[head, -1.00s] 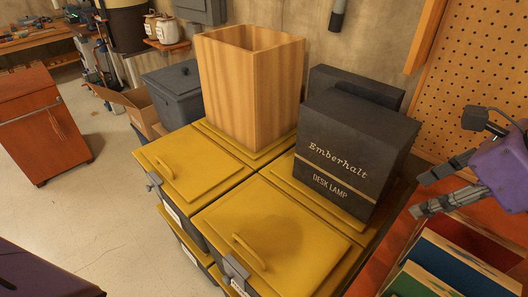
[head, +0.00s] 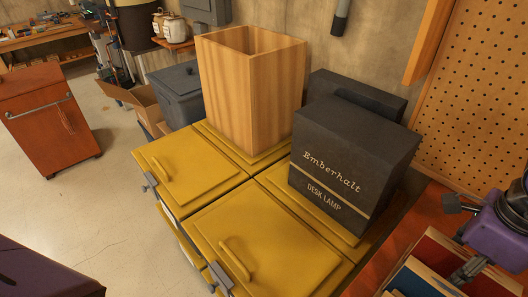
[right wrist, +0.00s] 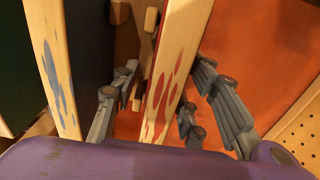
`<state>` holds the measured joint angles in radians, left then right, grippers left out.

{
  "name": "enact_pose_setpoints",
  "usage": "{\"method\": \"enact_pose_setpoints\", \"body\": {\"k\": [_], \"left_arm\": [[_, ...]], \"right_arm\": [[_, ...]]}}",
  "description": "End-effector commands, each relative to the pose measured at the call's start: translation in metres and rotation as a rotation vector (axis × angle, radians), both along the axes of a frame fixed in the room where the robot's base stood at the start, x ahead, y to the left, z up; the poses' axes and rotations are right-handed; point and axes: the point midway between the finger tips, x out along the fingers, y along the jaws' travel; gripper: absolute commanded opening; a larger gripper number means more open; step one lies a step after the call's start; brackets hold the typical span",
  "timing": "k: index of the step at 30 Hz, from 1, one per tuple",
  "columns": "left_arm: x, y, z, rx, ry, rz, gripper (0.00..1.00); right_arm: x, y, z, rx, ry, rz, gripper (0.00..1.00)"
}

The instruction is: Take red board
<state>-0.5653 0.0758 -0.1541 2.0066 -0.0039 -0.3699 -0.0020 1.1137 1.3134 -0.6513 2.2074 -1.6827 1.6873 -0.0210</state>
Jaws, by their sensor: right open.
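The red board is a thin upright panel with a pale wooden edge marked with red paint (right wrist: 168,75). In the head view its red face (head: 440,249) shows at the lower right. My right gripper (right wrist: 165,105) is open. In the right wrist view its fingers stand on either side of the red-marked edge, apart from it as far as I can see. It also shows in the head view (head: 468,270), low over the boards, partly cut by the frame edge. My left gripper is not in view.
A board with blue paint marks (right wrist: 55,75) stands close left of the red one. A pegboard (head: 480,90) rises behind. A black desk lamp box (head: 350,160) and a wooden open box (head: 250,95) stand on yellow-lidded bins (head: 195,170) to the left.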

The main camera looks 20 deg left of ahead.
Motion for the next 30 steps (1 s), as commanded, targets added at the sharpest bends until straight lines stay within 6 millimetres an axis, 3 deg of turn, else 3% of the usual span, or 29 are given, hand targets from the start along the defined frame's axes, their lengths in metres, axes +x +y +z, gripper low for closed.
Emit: {"method": "enact_pose_setpoints", "body": {"k": [5,12,22,30], "left_arm": [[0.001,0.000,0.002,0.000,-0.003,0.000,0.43],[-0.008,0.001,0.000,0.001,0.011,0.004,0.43],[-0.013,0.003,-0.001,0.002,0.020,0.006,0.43],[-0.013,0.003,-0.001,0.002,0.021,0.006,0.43]], "right_arm": [[0.000,0.000,-0.018,0.001,0.000,0.000,0.41],[0.000,0.000,-0.020,0.000,-0.001,0.000,0.41],[0.000,0.000,-0.020,0.000,-0.001,0.000,0.00],[0.000,0.000,-0.019,0.001,-0.003,0.000,0.00]]}}
